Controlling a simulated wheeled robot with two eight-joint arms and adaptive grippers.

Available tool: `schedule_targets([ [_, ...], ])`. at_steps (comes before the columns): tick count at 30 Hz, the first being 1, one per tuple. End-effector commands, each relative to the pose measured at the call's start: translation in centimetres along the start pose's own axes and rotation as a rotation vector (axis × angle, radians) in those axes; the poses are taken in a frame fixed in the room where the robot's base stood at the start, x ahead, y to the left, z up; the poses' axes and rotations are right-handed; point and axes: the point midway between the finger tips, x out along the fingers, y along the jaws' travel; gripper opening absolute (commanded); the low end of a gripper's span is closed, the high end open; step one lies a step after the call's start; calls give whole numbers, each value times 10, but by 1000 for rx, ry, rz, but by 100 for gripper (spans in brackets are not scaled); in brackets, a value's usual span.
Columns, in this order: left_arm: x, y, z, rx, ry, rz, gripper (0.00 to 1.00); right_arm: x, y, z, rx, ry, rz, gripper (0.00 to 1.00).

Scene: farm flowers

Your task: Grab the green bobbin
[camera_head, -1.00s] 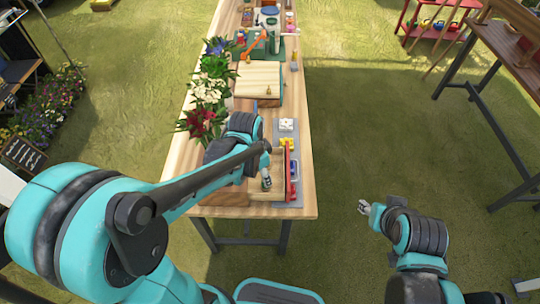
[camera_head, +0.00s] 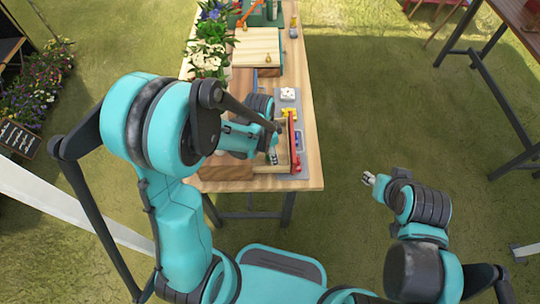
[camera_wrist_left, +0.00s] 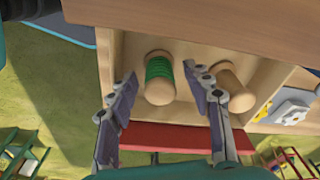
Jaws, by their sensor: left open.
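The green bobbin (camera_wrist_left: 158,68), a wooden spool with green thread, lies in a light wooden tray (camera_wrist_left: 107,50) in the left wrist view. My left gripper (camera_wrist_left: 160,76) is open, with its two fingers on either side of the bobbin; I cannot tell whether they touch it. A plain tan bobbin (camera_wrist_left: 232,92) lies beside it, just outside the right finger. In the head view my left gripper (camera_head: 274,157) is small, over the tray (camera_head: 272,169) near the table's front edge. My right gripper (camera_head: 369,178) is off the table to the right, too small to read.
The wooden table (camera_head: 312,150) carries yellow (camera_head: 289,114) and red (camera_head: 297,165) items right of the tray, a wooden box (camera_head: 257,48) and potted flowers (camera_head: 208,57) farther back. A red panel (camera_wrist_left: 165,137) edges the tray.

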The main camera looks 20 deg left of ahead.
Motion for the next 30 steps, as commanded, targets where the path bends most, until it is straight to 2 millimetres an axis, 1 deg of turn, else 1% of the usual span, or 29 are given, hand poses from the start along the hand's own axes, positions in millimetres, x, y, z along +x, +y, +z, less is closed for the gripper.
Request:
schedule_targets([
  [2, -1, 0, 0, 0, 0, 0, 50, -1, 0, 0, 0, 0, 0, 40],
  [3, -1, 0, 0, 0, 0, 0, 47, -1, 0, 0, 0, 0, 0, 40],
  [5, -1, 0, 0, 0, 0, 0, 31, -1, 0, 0, 0, 0, 0, 40],
  [6, -1, 0, 0, 0, 0, 0, 21, -1, 0, 0, 0, 0, 0, 40],
  [8, -1, 0, 0, 0, 0, 0, 5, -1, 0, 0, 0, 0, 0, 40],
  [9, -1, 0, 0, 0, 0, 0, 2, 0, 0, 0, 0, 0, 0, 40],
  [20, -3, 0, 0, 0, 0, 0, 2, -1, 0, -1, 0, 0, 0, 40],
  [23, -14, 0, -2, 0, 0, 0, 2, -5, 0, -4, 0, 0, 0, 40],
  [30, -65, 0, -8, 0, 0, 0, 2, -22, 0, -16, 0, 0, 0, 40],
])
